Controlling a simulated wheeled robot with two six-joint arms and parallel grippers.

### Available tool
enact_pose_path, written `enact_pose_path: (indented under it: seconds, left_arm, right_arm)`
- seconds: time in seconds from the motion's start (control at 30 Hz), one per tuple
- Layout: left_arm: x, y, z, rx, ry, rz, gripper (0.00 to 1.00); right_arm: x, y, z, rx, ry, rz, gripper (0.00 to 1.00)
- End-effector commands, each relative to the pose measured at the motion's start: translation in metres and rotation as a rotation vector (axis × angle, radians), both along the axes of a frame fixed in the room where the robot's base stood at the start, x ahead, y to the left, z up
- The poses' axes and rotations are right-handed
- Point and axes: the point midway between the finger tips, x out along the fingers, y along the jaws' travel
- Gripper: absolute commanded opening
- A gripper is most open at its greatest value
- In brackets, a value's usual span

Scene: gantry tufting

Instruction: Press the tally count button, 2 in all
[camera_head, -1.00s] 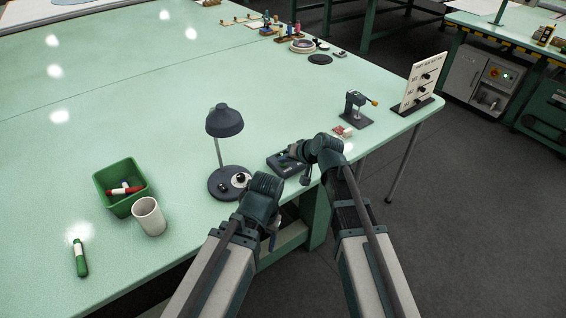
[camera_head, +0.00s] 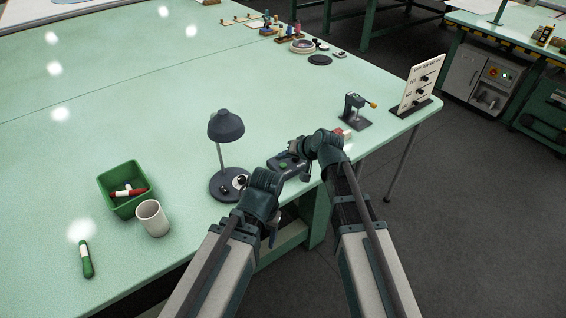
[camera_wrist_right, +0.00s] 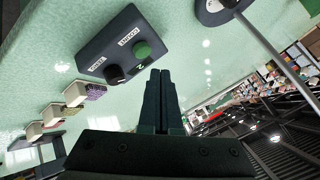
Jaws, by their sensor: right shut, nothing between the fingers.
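The tally counter is a dark box (camera_head: 298,173) near the table's front edge, beside the lamp. Its green button (camera_head: 283,165) shows in the head view. In the right wrist view the box (camera_wrist_right: 110,42) carries the green count button (camera_wrist_right: 142,49), a dark round knob (camera_wrist_right: 114,73) and a small "2" by the button. My right gripper (camera_wrist_right: 160,72) is shut and empty, its tips just beside the box's edge near the green button. They look apart from the button. In the head view my right gripper (camera_head: 297,146) is partly hidden by its wrist. My left arm reaches in, but its fingers do not show.
A desk lamp (camera_head: 226,126) stands left of the counter. A green bin (camera_head: 124,207), a white cup (camera_head: 152,218) and a green marker-like item (camera_head: 87,259) lie further left. A small clamp-like stand (camera_head: 355,111) and an upright panel (camera_head: 420,84) are at right. The middle of the table is clear.

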Motion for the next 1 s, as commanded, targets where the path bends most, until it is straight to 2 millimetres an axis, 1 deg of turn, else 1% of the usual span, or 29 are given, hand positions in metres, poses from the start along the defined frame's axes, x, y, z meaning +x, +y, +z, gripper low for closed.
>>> enact_pose_path:
  seconds: [0.03, 0.3, 0.37, 1.0]
  left_arm:
    - [0.0, 0.0, 0.01, 0.0, 0.0, 0.0, 0.63]
    - [0.0, 0.0, 0.036, 0.0, 0.0, 0.0, 0.63]
    - [0.0, 0.0, 0.04, 0.0, 0.0, 0.0, 0.63]
    - [0.0, 0.0, 0.039, 0.0, 0.0, 0.0, 0.63]
  right_arm:
    - [0.0, 0.0, 0.01, 0.0, 0.0, 0.0, 0.0]
    - [0.0, 0.0, 0.036, 0.0, 0.0, 0.0, 0.0]
    - [0.0, 0.0, 0.04, 0.0, 0.0, 0.0, 0.0]
    - [0.0, 0.0, 0.039, 0.0, 0.0, 0.0, 0.0]
